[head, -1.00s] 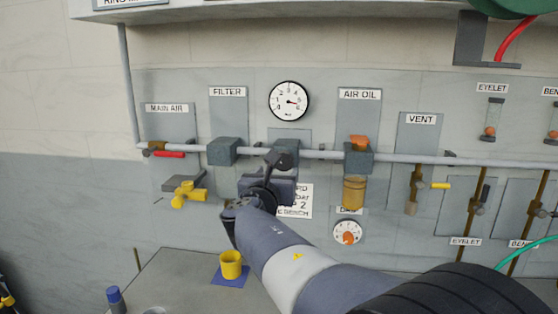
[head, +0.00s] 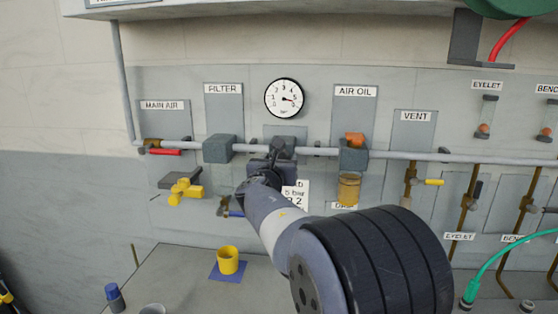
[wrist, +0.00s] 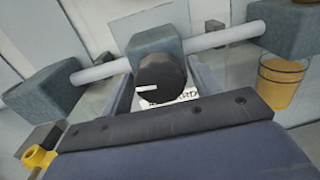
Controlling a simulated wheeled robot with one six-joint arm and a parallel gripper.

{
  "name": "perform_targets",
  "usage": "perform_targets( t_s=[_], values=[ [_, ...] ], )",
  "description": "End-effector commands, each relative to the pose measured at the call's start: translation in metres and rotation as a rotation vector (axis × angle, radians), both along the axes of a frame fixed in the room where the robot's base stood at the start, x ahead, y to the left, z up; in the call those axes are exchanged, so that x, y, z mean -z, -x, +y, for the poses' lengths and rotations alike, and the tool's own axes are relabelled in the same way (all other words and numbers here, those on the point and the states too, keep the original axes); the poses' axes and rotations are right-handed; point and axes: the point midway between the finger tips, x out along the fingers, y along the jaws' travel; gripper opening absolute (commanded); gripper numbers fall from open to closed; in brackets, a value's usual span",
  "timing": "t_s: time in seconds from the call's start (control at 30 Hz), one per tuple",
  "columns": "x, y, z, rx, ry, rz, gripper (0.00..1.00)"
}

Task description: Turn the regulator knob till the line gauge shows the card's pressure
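The line gauge (head: 284,98) is a round white dial on the wall. Its needle points right and slightly down, near the 5. The black regulator knob (wrist: 162,78) with a white mark sits under the grey regulator block (wrist: 154,38), which shows on the pipe in the head view (head: 285,141). My gripper (head: 268,168) is just below the block. The white card (head: 297,194) is partly hidden by my arm; "5 bar" seems legible, with any leading characters hidden.
A filter block (head: 219,149) and air oil unit (head: 353,155) flank the regulator on the pipe. The vent valve (head: 411,180) is to the right. A yellow cup (head: 228,260) stands on the bench below.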

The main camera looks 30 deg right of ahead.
Motion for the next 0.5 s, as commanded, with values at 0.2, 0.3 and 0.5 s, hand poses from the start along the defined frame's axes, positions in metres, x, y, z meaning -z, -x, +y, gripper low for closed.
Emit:
perform_targets(
  t_s=[0.2,0.3,0.5],
  values=[
    [0.0,0.0002,0.0002,0.0,0.0,0.0,0.41],
    [0.0,0.0003,0.0001,0.0,0.0,0.0,0.33],
    [0.0,0.0004,0.0,0.001,0.005,0.004,0.24]
  ],
)
